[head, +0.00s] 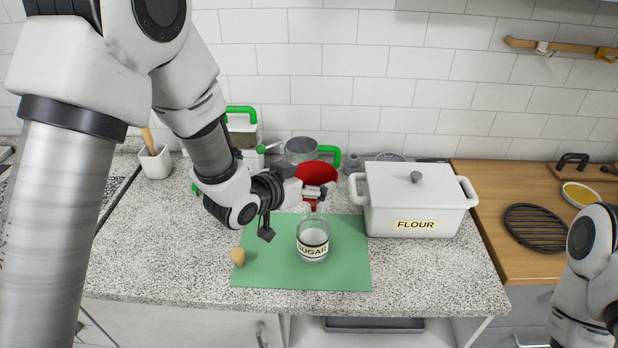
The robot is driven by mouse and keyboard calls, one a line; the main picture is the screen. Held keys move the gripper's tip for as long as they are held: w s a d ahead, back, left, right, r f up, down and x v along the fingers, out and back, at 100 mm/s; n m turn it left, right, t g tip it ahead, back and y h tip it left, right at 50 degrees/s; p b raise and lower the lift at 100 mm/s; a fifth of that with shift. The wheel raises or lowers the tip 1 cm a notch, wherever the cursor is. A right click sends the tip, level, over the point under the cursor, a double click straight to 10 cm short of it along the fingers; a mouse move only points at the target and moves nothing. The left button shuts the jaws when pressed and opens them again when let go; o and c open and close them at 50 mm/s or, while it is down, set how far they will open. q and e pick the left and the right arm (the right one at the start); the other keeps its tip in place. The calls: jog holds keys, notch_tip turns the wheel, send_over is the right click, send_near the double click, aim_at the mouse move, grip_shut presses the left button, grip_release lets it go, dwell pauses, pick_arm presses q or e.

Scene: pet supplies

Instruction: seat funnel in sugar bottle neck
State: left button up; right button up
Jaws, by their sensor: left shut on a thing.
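A red funnel (320,172) is held above the green mat, wide mouth up. Its narrow spout points down above the sugar bottle. My left gripper (312,191) is shut on the funnel and hides part of its side. The glass sugar bottle (313,240), labelled SUGAR, stands upright on the mat with pale contents. The spout tip appears just above and behind the bottle's mouth, apart from it; the exact gap in depth is hard to tell. My right arm shows at the lower right edge, but its gripper is out of frame.
A cork-coloured stopper (238,256) sits at the left of the green mat (345,275). A white FLOUR box (414,205) stands right of the mat. A metal pot (301,149) and a green-handled container (242,130) stand behind. The mat's front is clear.

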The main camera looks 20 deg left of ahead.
pick_arm(q)
jog(key=shift+f+b, duration=0.85)
jog(key=shift+f, duration=0.25)
jog(key=o, duration=0.7)
jog(key=shift+s, duration=0.1)
